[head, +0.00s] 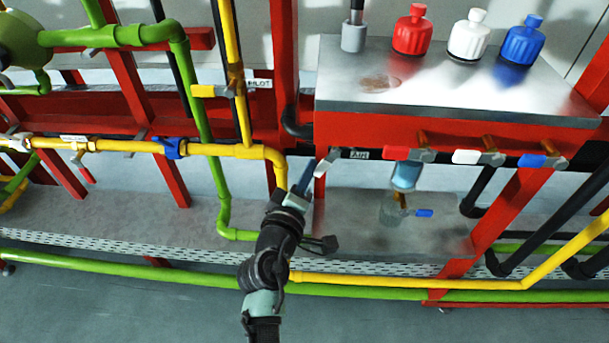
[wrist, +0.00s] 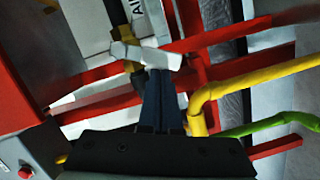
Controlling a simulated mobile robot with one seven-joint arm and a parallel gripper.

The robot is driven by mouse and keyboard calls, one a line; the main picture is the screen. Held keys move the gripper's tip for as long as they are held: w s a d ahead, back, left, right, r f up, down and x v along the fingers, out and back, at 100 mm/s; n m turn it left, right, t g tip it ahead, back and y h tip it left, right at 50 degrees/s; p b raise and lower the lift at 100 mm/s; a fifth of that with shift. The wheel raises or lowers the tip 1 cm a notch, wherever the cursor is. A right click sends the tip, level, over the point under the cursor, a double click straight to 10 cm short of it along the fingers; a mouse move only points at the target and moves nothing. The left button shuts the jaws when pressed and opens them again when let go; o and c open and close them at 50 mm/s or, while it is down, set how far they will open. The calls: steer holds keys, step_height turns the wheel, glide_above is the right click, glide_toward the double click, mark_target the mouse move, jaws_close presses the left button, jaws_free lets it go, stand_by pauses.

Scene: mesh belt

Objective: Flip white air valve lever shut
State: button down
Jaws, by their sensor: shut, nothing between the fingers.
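In the wrist view the lever (wrist: 147,57) lies across the picture just beyond my fingertips, below the partly visible "AIR" label (wrist: 136,8). My gripper (head: 306,172) is shut and empty, its dark blue fingers pointing up just left of the lever. The fingertips also show in the wrist view (wrist: 161,78), meeting the lever's lower edge. I cannot tell whether they touch it.
Right of the label are levers with red (head: 400,153), white (head: 466,157) and blue (head: 532,160) grips. A yellow pipe (head: 277,158) and a green pipe (head: 208,150) run close left of my gripper. Red, white and blue bottles stand on the metal top (head: 450,85).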

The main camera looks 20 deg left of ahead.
steer(key=n+b, duration=0.1)
steer(key=d+f+n+b, duration=0.1)
steer(key=shift+w+d+f+n+t, duration=0.2)
steer(key=shift+f+n+t, duration=0.1)
steer(key=shift+n, duration=0.1)
steer(key=shift+d+f+n+b, duration=0.1)
steer(key=shift+d+n+b, duration=0.2)
steer(key=shift+n+b, duration=0.35)
steer(key=shift+w+n+t, duration=0.1)
steer(key=shift+n+t, duration=0.15)
steer(key=shift+t, duration=0.05)
